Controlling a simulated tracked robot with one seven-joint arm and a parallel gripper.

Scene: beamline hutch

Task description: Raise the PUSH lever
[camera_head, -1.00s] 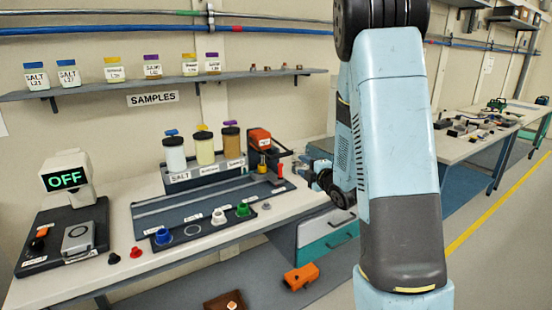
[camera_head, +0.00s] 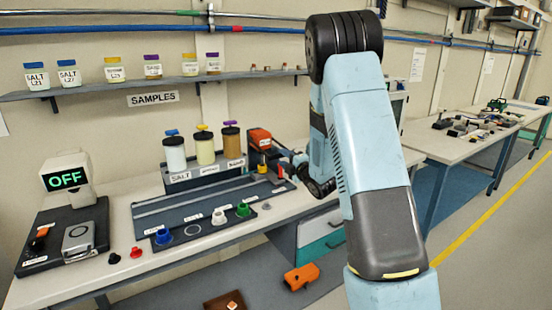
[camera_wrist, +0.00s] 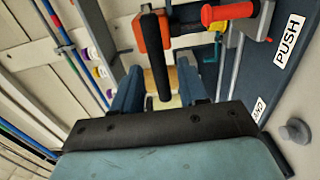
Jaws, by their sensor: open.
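The red lever (camera_head: 281,169) stands at the right end of the dark panel on the bench. In the wrist view a red handle with a yellow band (camera_wrist: 228,13) lies at the top, beside the PUSH label (camera_wrist: 288,40). My gripper (camera_wrist: 160,88) is open, its two blue fingers apart. A black bar (camera_wrist: 155,58) on an orange box shows in line with the gap between them; I cannot tell whether it lies between the fingers. The red handle is outside the gap, to the right. In the head view my gripper (camera_head: 291,163) is close to the red lever, partly hidden by my arm.
The orange device (camera_head: 260,139) stands behind the lever. Several jars (camera_head: 203,150) stand on a rack to its left. Coloured knobs (camera_head: 163,237) line the panel's front strip. A display reading OFF (camera_head: 65,180) is at the far left. An orange object (camera_head: 301,277) lies below the bench.

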